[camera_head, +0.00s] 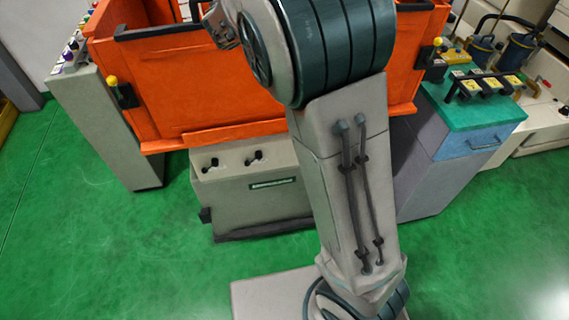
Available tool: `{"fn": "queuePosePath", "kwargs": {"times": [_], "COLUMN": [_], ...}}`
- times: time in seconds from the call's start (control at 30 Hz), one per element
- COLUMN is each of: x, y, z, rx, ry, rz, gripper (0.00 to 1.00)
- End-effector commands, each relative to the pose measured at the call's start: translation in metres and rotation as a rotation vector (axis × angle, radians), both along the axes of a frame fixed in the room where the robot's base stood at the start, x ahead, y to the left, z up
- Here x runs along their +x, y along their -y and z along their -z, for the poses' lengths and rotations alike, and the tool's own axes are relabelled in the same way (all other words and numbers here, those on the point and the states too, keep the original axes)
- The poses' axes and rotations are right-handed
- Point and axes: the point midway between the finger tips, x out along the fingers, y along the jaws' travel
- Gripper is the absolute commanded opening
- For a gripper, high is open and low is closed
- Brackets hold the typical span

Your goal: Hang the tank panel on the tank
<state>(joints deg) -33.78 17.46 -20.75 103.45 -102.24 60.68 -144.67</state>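The orange tank (208,92) stands at the top centre, above a grey base unit. Its front shows an orange face with a black strip (165,31) along the top left edge. I cannot tell whether this face is the tank panel or a fixed wall. Yellow-knobbed black latches sit at its left (122,93) and right (430,52). My arm covers the middle and right of the front. A small grey metal end, perhaps my gripper (221,27), shows near the tank's top edge. Its fingers are not clear, and I cannot see anything held.
The grey base unit (252,192) has two black knobs. A grey console (105,125) with coloured buttons stands left. A green-topped cabinet (470,115) with a black-handled rack stands right. Open green floor (80,240) lies in front and to both sides.

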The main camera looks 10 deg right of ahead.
Motion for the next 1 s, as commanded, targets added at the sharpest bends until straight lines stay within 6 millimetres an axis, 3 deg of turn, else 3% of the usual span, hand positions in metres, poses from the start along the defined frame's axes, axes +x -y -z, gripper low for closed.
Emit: {"fn": "queuePosePath", "kwargs": {"times": [0.47,0.5,0.57,0.77,0.83,1.0], "x": [0.0,0.0,0.0,0.0,0.0,0.0], "y": [0.001,0.001,0.001,0.001,0.0,0.0], "z": [-0.006,-0.006,-0.006,-0.002,0.006,0.004], "rx": [-0.002,-0.002,-0.002,-0.001,0.002,0.001], "ry": [0.013,0.013,0.013,0.006,-0.008,-0.004], "rz": [0.002,0.002,0.002,0.001,0.0,0.0], "gripper": [0.0,0.24,0.41,0.42,0.58,0.6]}}
